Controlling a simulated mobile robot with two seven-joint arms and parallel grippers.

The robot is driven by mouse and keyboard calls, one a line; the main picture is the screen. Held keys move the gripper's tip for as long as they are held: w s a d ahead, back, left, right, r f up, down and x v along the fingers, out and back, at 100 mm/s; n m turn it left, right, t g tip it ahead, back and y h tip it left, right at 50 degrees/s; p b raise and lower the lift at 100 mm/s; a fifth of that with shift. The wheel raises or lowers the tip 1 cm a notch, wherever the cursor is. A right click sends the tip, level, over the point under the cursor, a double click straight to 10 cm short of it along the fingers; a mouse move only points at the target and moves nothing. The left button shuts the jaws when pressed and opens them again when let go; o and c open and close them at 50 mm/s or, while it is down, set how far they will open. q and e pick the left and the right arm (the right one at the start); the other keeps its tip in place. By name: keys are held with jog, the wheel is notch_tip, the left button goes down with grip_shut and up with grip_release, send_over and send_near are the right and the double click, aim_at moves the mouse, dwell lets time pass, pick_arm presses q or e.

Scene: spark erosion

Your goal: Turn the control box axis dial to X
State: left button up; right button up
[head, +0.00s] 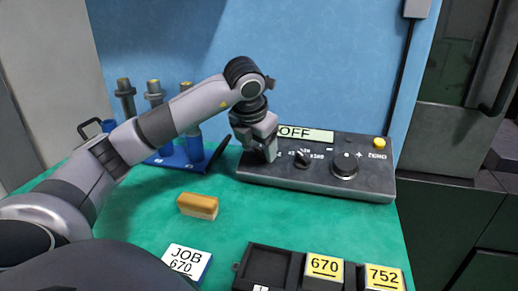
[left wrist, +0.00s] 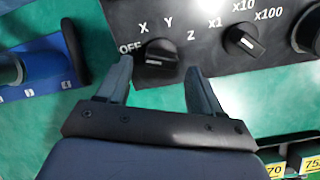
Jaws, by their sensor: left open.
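The dark control box (head: 318,176) lies at the back right of the green bench, and its display (head: 306,133) reads OFF. In the left wrist view, the black axis dial (left wrist: 160,51) has the marks OFF, X, Y and Z around it. I cannot tell its pointer exactly. In the head view my gripper hides this dial. My left gripper (head: 263,153) is at the left end of the box; its open fingers in the left wrist view (left wrist: 158,66) are on either side of the dial, with nothing seen gripped. My right gripper is not in view.
The multiplier dial (left wrist: 243,40) is right of the axis dial, and a larger knob (head: 344,166) and yellow ZERO button (head: 379,143) stand further right. A blue holder (head: 178,160) with tools is left. A brush-like block (head: 198,205), JOB card (head: 187,262) and black tray (head: 268,267) lie in front.

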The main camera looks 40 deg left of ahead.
pick_arm(q)
jog(key=shift+w+a+f, duration=0.15)
jog(key=shift+w+f, duration=0.05)
jog(key=shift+f, duration=0.35)
jog(key=shift+c, duration=0.3)
jog(key=c, duration=1)
